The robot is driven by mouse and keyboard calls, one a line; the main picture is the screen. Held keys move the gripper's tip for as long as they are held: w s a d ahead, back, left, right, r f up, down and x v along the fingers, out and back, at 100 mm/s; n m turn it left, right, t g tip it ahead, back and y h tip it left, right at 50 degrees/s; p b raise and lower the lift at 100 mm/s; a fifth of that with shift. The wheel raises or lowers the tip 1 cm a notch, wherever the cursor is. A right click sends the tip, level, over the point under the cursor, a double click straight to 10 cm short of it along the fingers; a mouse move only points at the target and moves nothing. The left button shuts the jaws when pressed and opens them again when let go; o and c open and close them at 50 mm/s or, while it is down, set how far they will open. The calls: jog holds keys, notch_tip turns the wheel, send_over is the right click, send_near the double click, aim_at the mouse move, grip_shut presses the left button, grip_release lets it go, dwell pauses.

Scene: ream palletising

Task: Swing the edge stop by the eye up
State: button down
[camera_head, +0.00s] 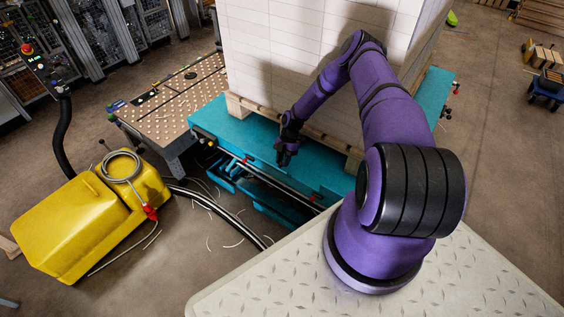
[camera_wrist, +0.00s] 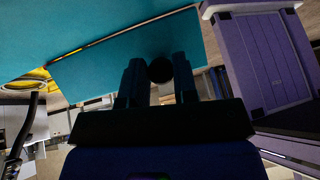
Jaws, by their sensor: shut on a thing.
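My gripper (camera_head: 284,157) is at the front edge of the teal lift table (camera_head: 222,122), below the pallet load. In the wrist view, my gripper's two dark fingers (camera_wrist: 158,72) stand on either side of a dark round piece, which looks like the eye (camera_wrist: 160,69), and are shut on it. Behind it is a flat teal panel (camera_wrist: 100,70), bounded above by a dark slit; it seems to be the edge stop, though I cannot tell for certain. In the head view the eye is hidden by my gripper.
A tall stack of white reams (camera_head: 290,60) stands on a wooden pallet (camera_head: 238,106) just behind my gripper. A perforated table (camera_head: 180,97) adjoins at left. A yellow machine (camera_head: 85,220) with a hose stands at lower left.

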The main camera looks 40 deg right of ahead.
jog(key=shift+w+d, duration=0.1)
jog(key=shift+d, duration=0.05)
dwell(0.4)
jog(key=c, duration=0.9)
grip_release()
